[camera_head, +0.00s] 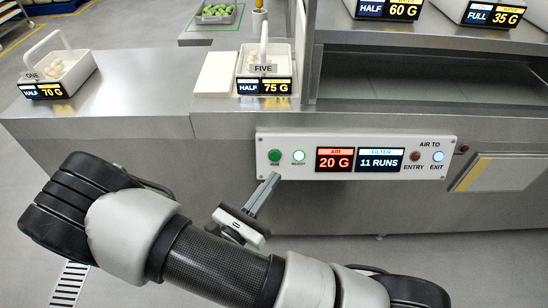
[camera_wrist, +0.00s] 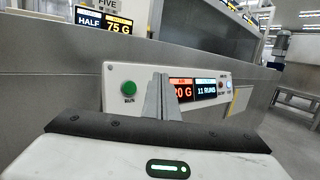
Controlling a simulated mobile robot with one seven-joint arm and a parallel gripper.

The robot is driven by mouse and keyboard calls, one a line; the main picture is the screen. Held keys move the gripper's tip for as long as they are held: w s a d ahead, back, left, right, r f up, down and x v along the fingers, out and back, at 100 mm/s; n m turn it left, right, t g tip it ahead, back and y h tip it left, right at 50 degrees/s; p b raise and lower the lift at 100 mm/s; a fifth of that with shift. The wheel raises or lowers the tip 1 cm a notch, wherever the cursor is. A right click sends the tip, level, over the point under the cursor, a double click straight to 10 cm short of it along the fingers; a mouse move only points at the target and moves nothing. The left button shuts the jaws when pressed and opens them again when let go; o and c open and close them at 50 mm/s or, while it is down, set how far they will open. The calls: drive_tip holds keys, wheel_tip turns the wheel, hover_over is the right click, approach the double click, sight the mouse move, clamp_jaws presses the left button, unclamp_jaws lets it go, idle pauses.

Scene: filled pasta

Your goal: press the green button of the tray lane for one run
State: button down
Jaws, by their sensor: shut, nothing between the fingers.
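The green button (camera_head: 274,156) sits at the left end of a white control panel (camera_head: 340,174) on the steel front of the counter. It also shows in the wrist view (camera_wrist: 129,88), left of my fingers. A green-lit lamp labelled READY (camera_head: 298,156) is beside it. The panel's displays read "AIR 20 G" (camera_head: 334,160) and "FILTER 11 RUNS" (camera_head: 380,160). My gripper (camera_head: 273,178) is shut and empty. Its fingertips are just below the green button in the head view; contact cannot be made out. In the wrist view the fingers cover the panel between button and red display.
A white basket labelled FIVE (camera_head: 263,62), with a "75 G" display (camera_head: 264,86), stands on the counter above the panel. Basket ONE (camera_head: 58,70) stands at the left. A box with a yellow stripe (camera_head: 498,172) projects right of the panel. The floor in front is clear.

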drive_tip(key=b, duration=0.4)
approach(275, 156)
drive_tip(key=shift+w+d+r, duration=0.4)
drive_tip(key=shift+w+d, duration=0.15)
drive_tip(key=shift+d, duration=0.2)
drive_tip(key=shift+w+d+r, duration=0.4)
drive_tip(key=shift+w+d, duration=0.2)
drive_tip(key=shift+d, duration=0.1)
drive_tip(key=shift+w+d+r, duration=0.4)
drive_tip(key=shift+w+d, duration=0.15)
drive_tip(key=shift+d, duration=0.2)
drive_tip(key=shift+w, duration=0.15)
drive_tip(key=shift+w+f, duration=0.15)
drive_tip(key=shift+w, duration=0.1)
